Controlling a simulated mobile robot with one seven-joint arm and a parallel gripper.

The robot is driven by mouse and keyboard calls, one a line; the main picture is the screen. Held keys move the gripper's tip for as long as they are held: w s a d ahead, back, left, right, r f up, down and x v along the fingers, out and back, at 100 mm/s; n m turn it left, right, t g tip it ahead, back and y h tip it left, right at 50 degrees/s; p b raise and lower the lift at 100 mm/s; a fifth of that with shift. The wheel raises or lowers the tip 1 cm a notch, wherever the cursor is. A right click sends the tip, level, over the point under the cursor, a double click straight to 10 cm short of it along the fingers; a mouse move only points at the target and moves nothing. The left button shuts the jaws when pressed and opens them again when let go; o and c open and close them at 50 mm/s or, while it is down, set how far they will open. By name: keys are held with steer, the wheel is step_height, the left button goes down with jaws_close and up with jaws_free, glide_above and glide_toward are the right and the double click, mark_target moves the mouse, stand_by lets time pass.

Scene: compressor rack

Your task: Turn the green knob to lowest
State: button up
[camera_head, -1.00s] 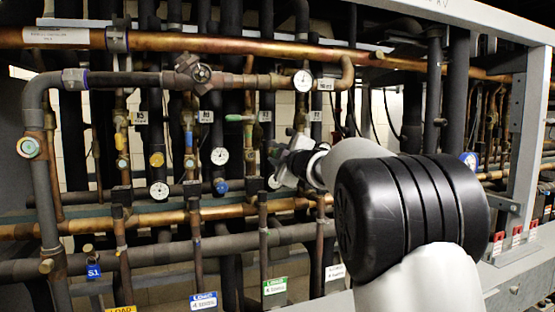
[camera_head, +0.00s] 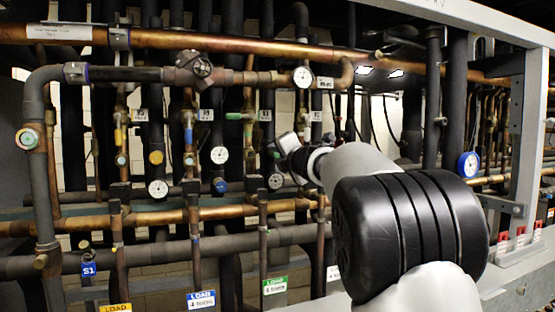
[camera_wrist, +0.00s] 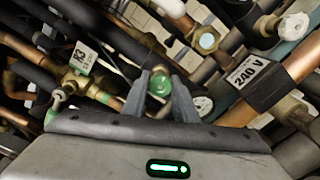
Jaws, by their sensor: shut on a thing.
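The green knob (camera_wrist: 160,82) is round and sits between the two grey fingers of my gripper (camera_wrist: 160,90) in the wrist view, close to the fingertips. The fingers are shut on it. It sits in front of a brassy fitting, and its pointer or setting cannot be read.
Dark pipes and a copper pipe (camera_head: 150,220) surround my gripper closely. A gauge (camera_head: 276,181) is just below it. A grey frame post (camera_head: 530,140) stands at the right.

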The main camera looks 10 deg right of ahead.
steer(key=n+b, duration=0.2)
steer(key=n, duration=0.5)
steer(key=shift+f+b, duration=0.2)
steer(key=shift+b, duration=0.2)
steer(key=n+b, duration=0.1)
steer(key=n, duration=0.3)
steer(key=shift+n+b, duration=0.3)
steer(key=shift+b, duration=0.05)
steer(key=shift+r+n+b, duration=0.1)
steer(key=shift+n+b, duration=0.35)
steer(key=shift+n, duration=1.15)
steer(key=o, duration=1.1)
steer(key=shift+c, duration=0.2)
steer(key=shift+d, duration=0.1)
